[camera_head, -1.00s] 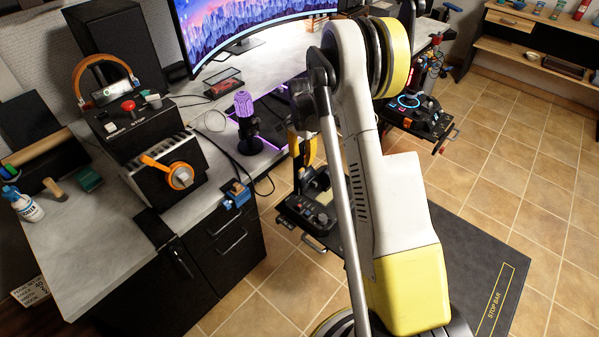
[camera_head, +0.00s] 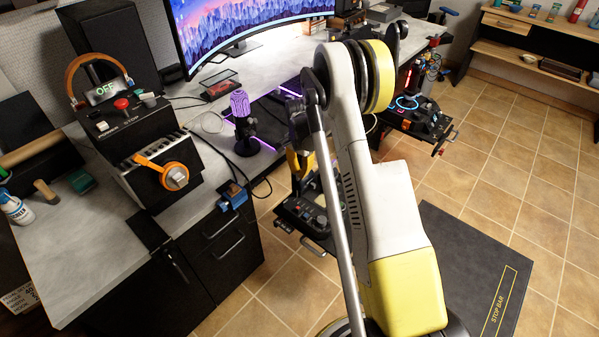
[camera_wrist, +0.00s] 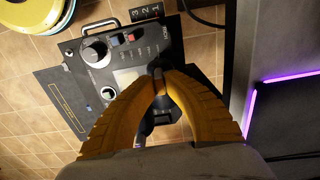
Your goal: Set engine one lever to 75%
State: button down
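A dark control panel (camera_wrist: 125,50) with knobs, small switches and a screen lies below my gripper in the wrist view. It also shows in the head view (camera_head: 318,222), beside my arm. My gripper (camera_wrist: 158,78) has yellow fingers that converge over the panel, their tips close together around or in front of a small dark part. I cannot tell whether that part is gripped. A dark piece with a pale edge shows between the fingers. I cannot make out which lever is engine one; the fingers hide part of the panel. In the head view the yellow gripper (camera_head: 300,165) is just above the panel.
The grey desk (camera_head: 75,240) holds a black box with an orange lever (camera_head: 172,175), a purple microphone (camera_head: 241,115) and a curved monitor (camera_head: 250,25). A second panel (camera_head: 420,120) stands right of my arm.

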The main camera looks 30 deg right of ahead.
jog(key=shift+s+d, duration=0.2)
jog(key=shift+s, duration=0.3)
jog(key=shift+s+d, duration=0.15)
jog(key=shift+s, duration=0.35)
jog(key=c, duration=1.5)
grip_release()
jog(key=shift+w, duration=0.1)
jog(key=shift+o, duration=0.2)
notch_tip(320, 180, up, 12)
